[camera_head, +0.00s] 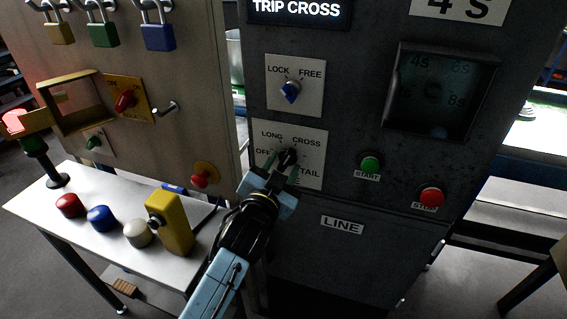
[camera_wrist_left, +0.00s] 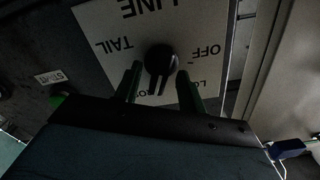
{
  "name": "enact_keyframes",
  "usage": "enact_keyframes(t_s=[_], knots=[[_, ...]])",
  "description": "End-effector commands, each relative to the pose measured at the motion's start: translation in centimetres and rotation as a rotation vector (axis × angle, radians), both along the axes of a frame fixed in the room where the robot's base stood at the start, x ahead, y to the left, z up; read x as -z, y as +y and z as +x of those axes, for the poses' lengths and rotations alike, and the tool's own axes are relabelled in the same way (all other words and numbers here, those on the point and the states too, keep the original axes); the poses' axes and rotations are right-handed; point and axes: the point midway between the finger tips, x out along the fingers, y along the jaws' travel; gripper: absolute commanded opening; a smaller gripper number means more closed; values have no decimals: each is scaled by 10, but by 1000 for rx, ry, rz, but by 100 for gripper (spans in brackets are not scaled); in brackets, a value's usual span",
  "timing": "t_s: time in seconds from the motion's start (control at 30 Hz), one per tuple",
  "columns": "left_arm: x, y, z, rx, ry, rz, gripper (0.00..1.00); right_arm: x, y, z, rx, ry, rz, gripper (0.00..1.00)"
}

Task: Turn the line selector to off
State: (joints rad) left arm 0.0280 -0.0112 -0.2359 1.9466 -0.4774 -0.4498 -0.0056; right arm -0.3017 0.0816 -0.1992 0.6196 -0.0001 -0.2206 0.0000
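The line selector is a black knob (camera_head: 287,158) on a white plate (camera_head: 309,143) marked LONG, CROSS, OFF and TAIL in the head view. In the left wrist view the knob (camera_wrist_left: 160,62) and plate (camera_wrist_left: 112,22) appear upside down. The knob's bar points down there, towards my gripper and away from the word LINE; the labels at its end are partly covered. My left gripper (camera_head: 280,170) is at the plate. In the left wrist view its two green fingers (camera_wrist_left: 158,78) stand open on either side of the knob, with gaps visible. My right gripper is not in view.
A green START button (camera_head: 370,164) and red STOP button (camera_head: 431,197) sit to the right. At left stand a white table (camera_head: 120,255) with several coloured caps, a yellow block (camera_head: 172,222), and a panel with padlocks.

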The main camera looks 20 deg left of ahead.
Motion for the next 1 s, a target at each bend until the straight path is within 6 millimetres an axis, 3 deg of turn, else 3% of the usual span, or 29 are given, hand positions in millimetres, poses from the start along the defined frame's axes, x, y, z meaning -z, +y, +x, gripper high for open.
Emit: enact_keyframes(t_s=[0.4,0.7,1.0], knots=[[0,0,9,0,0,-1,40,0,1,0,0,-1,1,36],[0,0,9,0,0,-1,1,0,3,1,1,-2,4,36],[0,0,9,0,2,-27,0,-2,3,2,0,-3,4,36]])
